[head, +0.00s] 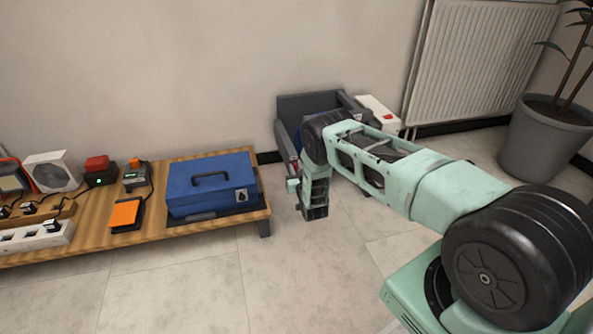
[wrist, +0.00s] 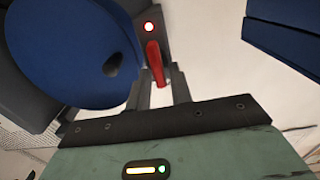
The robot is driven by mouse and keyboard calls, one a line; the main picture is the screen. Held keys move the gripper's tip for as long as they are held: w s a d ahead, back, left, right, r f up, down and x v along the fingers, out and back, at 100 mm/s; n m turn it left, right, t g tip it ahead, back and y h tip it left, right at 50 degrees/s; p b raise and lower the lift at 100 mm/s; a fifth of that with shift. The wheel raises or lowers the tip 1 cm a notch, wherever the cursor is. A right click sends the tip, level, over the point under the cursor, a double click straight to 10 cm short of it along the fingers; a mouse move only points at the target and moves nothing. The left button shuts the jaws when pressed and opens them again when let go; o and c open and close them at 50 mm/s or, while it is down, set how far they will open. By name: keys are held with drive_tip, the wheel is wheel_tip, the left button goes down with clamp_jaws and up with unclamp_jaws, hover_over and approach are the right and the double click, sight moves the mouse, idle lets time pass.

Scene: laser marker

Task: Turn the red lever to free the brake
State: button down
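My gripper (wrist: 159,80) is open, with one finger on each side of the lever's lower end. The lever end appears to be between the fingers; I cannot tell whether either finger touches it. In the head view, my arm's end hangs beside the dark grey machine (head: 291,104) against the wall, and my arm hides much of that machine. The lever cannot be made out clearly there.
A large blue rounded part (wrist: 70,55) is close left of the lever. A blue box-like thing (wrist: 285,30) is at upper right. A wooden bench (head: 95,231) with a blue toolbox (head: 211,186) stands left of my arm; a white box (head: 377,112) is behind it.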

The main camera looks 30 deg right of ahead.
idle(0.3)
drive_tip(key=shift+a+f+n+b, duration=0.25)
drive_tip(key=shift+n+b, duration=0.35)
drive_tip(key=shift+n, duration=2.35)
drive_tip(key=shift+a+f+n+b, duration=0.15)
drive_tip(key=shift+f+n+b, duration=0.3)
drive_tip(key=shift+n, duration=2.55)
drive_tip(key=shift+a+f+n+b, duration=0.15)
drive_tip(key=shift+n+b, duration=0.55)
drive_tip(key=shift+n, duration=2.25)
drive_tip(key=shift+r, duration=0.1)
drive_tip(key=c, duration=1.5)
unclamp_jaws()
drive_tip(key=shift+w, duration=0.1)
